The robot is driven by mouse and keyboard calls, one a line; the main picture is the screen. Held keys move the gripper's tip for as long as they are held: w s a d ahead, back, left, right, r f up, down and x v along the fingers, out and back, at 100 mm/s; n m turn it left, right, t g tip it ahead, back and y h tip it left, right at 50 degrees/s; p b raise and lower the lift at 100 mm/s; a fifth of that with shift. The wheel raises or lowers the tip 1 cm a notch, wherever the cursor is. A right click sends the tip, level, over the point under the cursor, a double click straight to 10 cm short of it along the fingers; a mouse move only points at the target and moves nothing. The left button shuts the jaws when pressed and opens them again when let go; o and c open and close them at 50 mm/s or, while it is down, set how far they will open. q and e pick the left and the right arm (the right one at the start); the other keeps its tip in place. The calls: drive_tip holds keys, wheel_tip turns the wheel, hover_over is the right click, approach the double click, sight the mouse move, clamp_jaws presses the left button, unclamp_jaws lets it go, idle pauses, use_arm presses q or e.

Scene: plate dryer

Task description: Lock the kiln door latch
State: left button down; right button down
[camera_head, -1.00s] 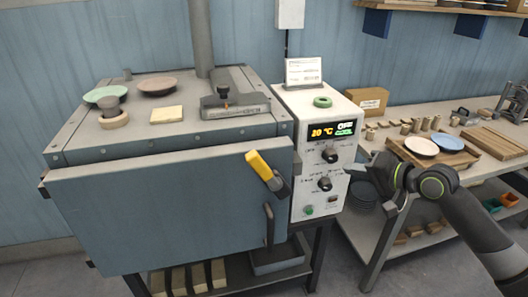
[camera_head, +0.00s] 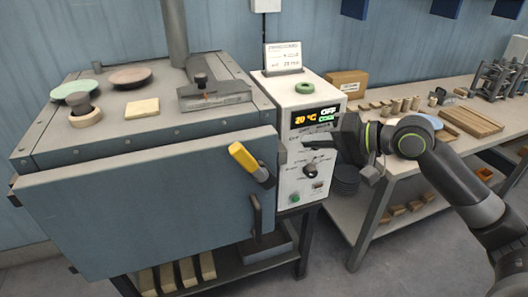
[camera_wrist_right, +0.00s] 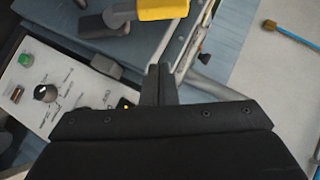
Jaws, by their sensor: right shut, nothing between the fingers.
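The kiln door (camera_head: 150,215) is a large blue-grey panel on the front of the kiln. I cannot tell whether it sits fully flush. The latch has a yellow grip (camera_head: 243,158) on a dark pivot by the door's upper right edge; the grip slants up to the left. The yellow grip also shows at the top of the right wrist view (camera_wrist_right: 160,9). My right gripper (camera_head: 308,139) is shut and empty, in front of the control panel and right of the latch, apart from it. Its closed fingers (camera_wrist_right: 160,72) point toward the latch area. My left gripper is out of view.
The control panel (camera_head: 287,180) with knobs and a lit display stands just right of the latch. A dark vertical handle (camera_head: 256,215) sits lower on the door edge. A workbench (camera_head: 375,190) with small pieces lies to the right. A green ring (camera_head: 309,87) tops the control box.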

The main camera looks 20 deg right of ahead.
sight(249, 162)
drive_tip(key=s+a+f+p+x, duration=0.1)
drive_tip(key=s+p+x, duration=0.1)
drive_tip(key=x, duration=1)
drive_tip(key=shift+a, duration=0.3)
drive_tip(key=shift+w+p, duration=0.1)
drive_tip(key=shift+p, duration=0.2)
